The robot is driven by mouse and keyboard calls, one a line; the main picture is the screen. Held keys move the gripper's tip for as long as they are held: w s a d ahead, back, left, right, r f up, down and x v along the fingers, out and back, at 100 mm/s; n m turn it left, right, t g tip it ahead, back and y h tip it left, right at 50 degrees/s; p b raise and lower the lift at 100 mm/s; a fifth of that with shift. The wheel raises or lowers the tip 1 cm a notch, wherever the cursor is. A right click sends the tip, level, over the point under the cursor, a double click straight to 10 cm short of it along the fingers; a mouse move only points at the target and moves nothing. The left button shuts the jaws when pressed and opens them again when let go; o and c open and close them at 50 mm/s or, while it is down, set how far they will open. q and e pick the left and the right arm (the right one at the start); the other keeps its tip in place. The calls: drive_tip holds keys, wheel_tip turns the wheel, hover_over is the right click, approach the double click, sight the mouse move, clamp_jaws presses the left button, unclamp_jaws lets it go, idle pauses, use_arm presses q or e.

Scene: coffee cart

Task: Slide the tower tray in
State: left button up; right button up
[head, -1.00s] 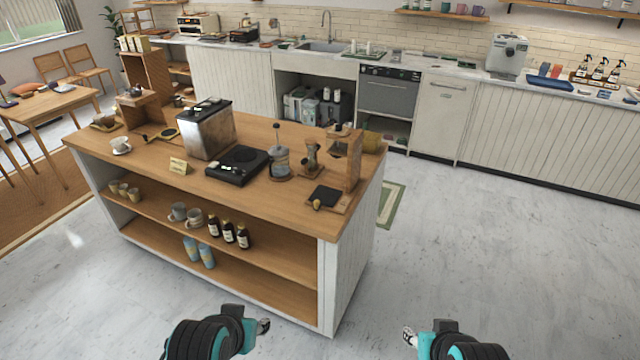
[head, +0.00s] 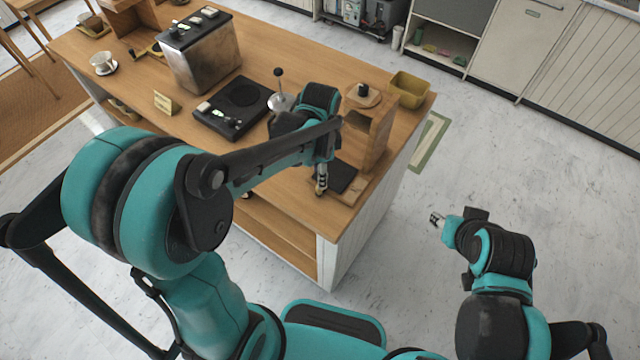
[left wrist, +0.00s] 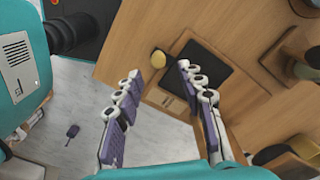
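The wooden tower (head: 372,133) stands upright at the near right corner of the cart top. Its tray (left wrist: 262,97), a wooden board with a black pad (head: 341,176), sticks out from the tower's base toward the cart's front edge. A round yellowish knob (left wrist: 158,59) shows at the tray's front end in the left wrist view. My left gripper (head: 321,180) is over the tray's front; its two fingers (left wrist: 159,72) are spread, with the knob between the tips in the picture. Contact cannot be told. My right gripper (head: 437,219) hangs over the floor, right of the cart.
A black scale (head: 233,108), a plunger pot (head: 280,100) partly behind my left arm, and a metal machine (head: 200,55) stand left of the tower. A yellow bin (head: 409,90) is behind it. A small sign (head: 165,103) stands near the front edge. The floor at right is clear.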

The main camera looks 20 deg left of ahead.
sight(332, 175)
use_arm(q)
wheel_tip(332, 175, down, 6)
drive_tip(key=shift+s+f+b, duration=0.1)
drive_tip(key=shift+b, duration=0.9)
drive_tip(key=shift+f, duration=0.2)
clamp_jaws()
